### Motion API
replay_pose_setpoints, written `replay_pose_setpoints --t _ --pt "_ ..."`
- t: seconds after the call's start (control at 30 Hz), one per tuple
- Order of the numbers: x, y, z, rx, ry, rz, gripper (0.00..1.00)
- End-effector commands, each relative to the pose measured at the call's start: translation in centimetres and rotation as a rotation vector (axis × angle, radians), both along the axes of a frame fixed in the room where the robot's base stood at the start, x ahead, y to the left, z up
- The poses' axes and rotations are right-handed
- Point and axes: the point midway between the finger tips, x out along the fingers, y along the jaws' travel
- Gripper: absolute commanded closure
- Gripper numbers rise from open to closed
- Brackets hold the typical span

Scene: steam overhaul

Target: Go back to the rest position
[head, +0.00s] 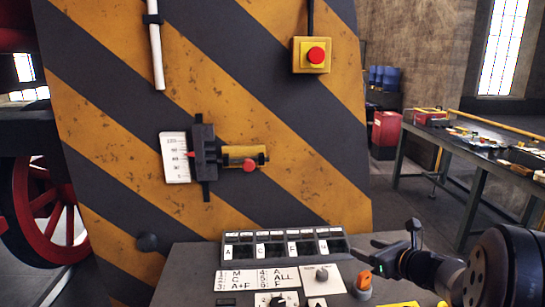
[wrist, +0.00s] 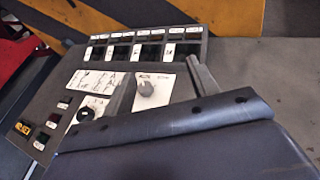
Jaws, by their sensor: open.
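My gripper (head: 364,249) is at the right end of the sloped control panel (head: 195,262) in the head view, with my dark arm coming in from the lower right. In the wrist view my gripper (wrist: 162,68) has its two fingers spread apart, with nothing between them. A grey knob (wrist: 146,88) on a white plate shows beyond and between the fingers. The knob also shows in the head view (head: 322,275), left of my gripper. An orange switch (head: 364,282) stands just below my gripper in the picture. I cannot tell whether anything touches it.
A striped yellow and black wall (head: 300,140) rises behind the panel. It carries a slider gauge (head: 203,155) and a red emergency button (head: 316,55). Several labelled switches (head: 285,248) line the panel's back. A cluttered workbench (head: 480,150) stands at the right, with open floor before it.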

Motion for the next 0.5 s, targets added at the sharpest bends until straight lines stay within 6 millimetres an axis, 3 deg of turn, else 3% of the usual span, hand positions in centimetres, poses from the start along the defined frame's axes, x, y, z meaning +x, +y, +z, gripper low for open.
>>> replay_pose_setpoints --t 0.07,0.5 --pt "-0.1 -0.4 1.5 -0.002 -0.001 -0.008 0.44" --pt "-2.8 -9.1 0.9 0.001 0.004 -0.170 0.44"
